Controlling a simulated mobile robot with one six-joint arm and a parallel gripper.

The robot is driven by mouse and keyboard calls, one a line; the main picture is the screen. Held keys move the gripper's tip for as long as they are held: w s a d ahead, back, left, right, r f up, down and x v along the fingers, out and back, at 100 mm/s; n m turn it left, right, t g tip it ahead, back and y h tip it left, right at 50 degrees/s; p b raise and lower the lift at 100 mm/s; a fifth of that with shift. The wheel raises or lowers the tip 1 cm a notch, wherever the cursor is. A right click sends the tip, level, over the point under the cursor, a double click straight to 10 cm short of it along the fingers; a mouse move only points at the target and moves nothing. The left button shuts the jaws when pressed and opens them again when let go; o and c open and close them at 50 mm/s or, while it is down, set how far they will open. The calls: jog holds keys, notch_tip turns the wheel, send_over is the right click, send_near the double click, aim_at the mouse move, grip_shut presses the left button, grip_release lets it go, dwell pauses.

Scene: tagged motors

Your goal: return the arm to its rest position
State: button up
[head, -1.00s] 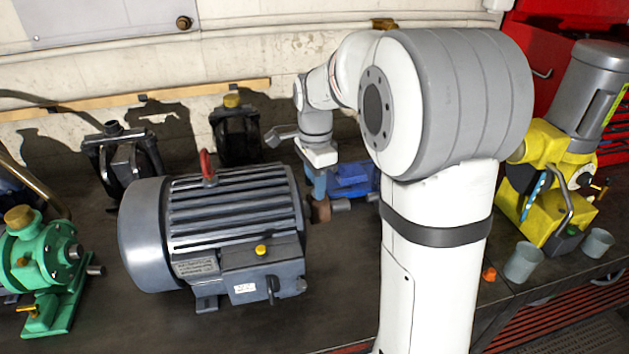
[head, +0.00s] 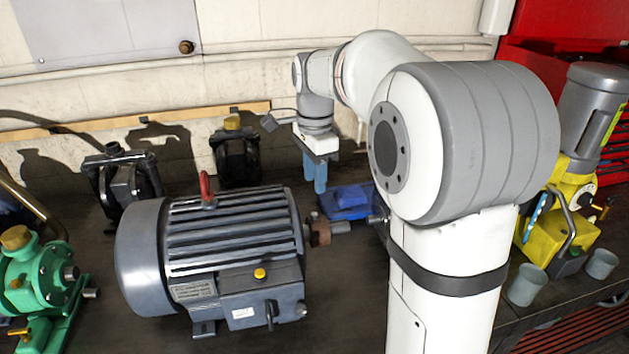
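My gripper (head: 316,178) hangs from the wrist in the middle of the head view, fingers pointing down, just behind the shaft end of the large grey motor (head: 225,255). Its blue fingers look close together, and I cannot tell whether they are open or shut. No held object shows. A blue motor or pump (head: 347,203) stands on the bench just right of the fingertips, partly hidden by my arm. The large white and grey links of my arm fill the centre right of the view.
A green pump (head: 38,278) stands at the left, two black pumps (head: 122,185) (head: 236,155) behind the grey motor. A yellow machine (head: 560,215) and two grey cups (head: 526,285) (head: 601,264) are at the right. A wall and wooden rail (head: 130,121) close off the back.

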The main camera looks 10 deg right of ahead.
jog(key=s+f+n+t, duration=0.1)
jog(key=s+f+n, duration=0.2)
jog(key=s+n, duration=0.4)
jog(key=s+f+n+t, duration=0.2)
jog(key=s+n, duration=0.6)
jog(key=s, duration=0.7)
jog(key=shift+s+d+f, duration=0.25)
jog(key=shift+d+f, duration=0.15)
jog(key=shift+f, duration=0.5)
jog(key=shift+n, duration=0.3)
